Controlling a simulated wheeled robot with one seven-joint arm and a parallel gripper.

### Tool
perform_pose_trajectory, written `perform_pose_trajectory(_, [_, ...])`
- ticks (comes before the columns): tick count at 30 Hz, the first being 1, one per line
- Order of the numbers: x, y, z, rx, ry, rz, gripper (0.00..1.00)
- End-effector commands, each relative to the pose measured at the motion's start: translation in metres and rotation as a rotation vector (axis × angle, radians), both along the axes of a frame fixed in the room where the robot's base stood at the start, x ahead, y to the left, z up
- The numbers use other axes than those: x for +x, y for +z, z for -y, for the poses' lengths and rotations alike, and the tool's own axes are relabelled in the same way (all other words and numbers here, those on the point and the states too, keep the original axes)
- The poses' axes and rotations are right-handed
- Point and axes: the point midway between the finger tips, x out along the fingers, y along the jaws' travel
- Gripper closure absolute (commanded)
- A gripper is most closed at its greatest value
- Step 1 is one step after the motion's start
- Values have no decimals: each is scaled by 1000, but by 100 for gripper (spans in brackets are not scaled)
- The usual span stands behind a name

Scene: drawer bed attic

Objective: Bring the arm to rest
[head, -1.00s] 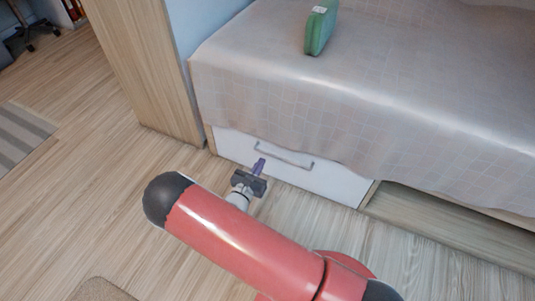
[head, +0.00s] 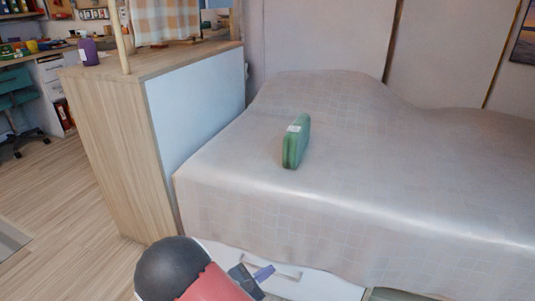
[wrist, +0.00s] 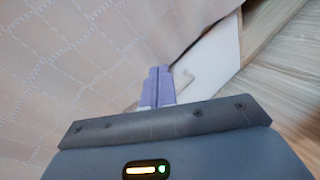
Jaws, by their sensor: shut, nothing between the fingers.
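My gripper (head: 266,272) is low in the head view, in front of the white drawer front (head: 318,287) under the bed. Its purple fingers are together with nothing between them, and they also show in the wrist view (wrist: 160,82). In the head view the fingers overlap the left part of the drawer's handle (head: 290,273); I cannot tell whether they touch it. The drawer looks closed. My red arm with its dark rounded joint covers the bottom left of the drawer area.
The bed (head: 400,200) has a pale draped cover, with a green case (head: 296,142) standing on it. A wooden cabinet (head: 115,150) stands left of the bed, with a purple container (head: 88,52) on top. Open wooden floor (head: 60,195) lies further left.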

Motion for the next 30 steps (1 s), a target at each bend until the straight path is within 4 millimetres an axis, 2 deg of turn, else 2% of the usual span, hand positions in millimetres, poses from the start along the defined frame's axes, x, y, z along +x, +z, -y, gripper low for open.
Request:
perform_pose_trajectory(1, [-1,25,19,84,-98,11,100])
perform_pose_trajectory(6, [-21,82,73,355,-403,43,100])
perform_pose_trajectory(12, [-58,141,122,688,-715,110,100])
perform_pose_trajectory(15, [-80,169,139,858,-850,159,100])
perform_pose_trajectory(22, [-130,228,162,1262,-1093,305,100])
perform_pose_trajectory(30, [-183,289,166,1715,-1233,532,100])
